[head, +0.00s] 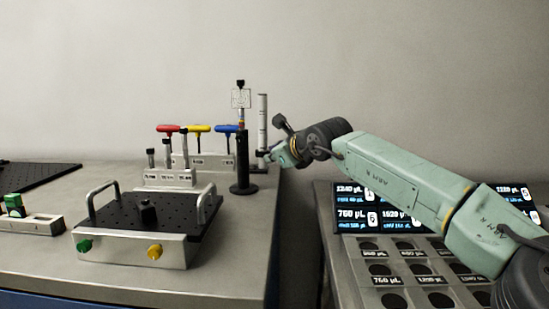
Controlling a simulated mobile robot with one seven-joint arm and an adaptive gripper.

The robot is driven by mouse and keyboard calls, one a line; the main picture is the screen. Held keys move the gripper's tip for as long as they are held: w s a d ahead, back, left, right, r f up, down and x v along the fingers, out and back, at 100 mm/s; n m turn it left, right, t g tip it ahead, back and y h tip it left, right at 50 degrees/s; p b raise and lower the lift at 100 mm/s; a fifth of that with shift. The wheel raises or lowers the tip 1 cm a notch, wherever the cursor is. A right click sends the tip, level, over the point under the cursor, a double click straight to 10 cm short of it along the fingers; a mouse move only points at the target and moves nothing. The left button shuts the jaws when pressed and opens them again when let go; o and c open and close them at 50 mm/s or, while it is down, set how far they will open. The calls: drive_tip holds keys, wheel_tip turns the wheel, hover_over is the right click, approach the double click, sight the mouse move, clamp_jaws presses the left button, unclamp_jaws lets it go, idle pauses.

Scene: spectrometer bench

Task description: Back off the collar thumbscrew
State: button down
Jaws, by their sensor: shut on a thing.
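A black post holder (243,163) stands upright on a round base near the right edge of the bench, with a small marked plate (240,98) at its top. Just right of it is a pale upright post (263,120) with a dark collar low on it. My gripper (272,156) reaches in from the right, level with the lower part of these posts. Its jaws are small in the head view and closed at the collar's right side. The collar thumbscrew itself is hidden at the jaws.
Red (168,129), yellow (198,129) and blue (226,129) handled drivers stand in a rack left of the posts. A black perforated plate (125,215) with two handles is in front. A labelled tray (415,262) and screen (350,190) are at right, beyond a gap.

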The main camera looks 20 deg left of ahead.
drive_tip(key=c, duration=1.6)
unclamp_jaws()
drive_tip(key=shift+d, duration=0.1)
drive_tip(key=v, duration=1.2)
drive_tip(key=shift+r, duration=0.1)
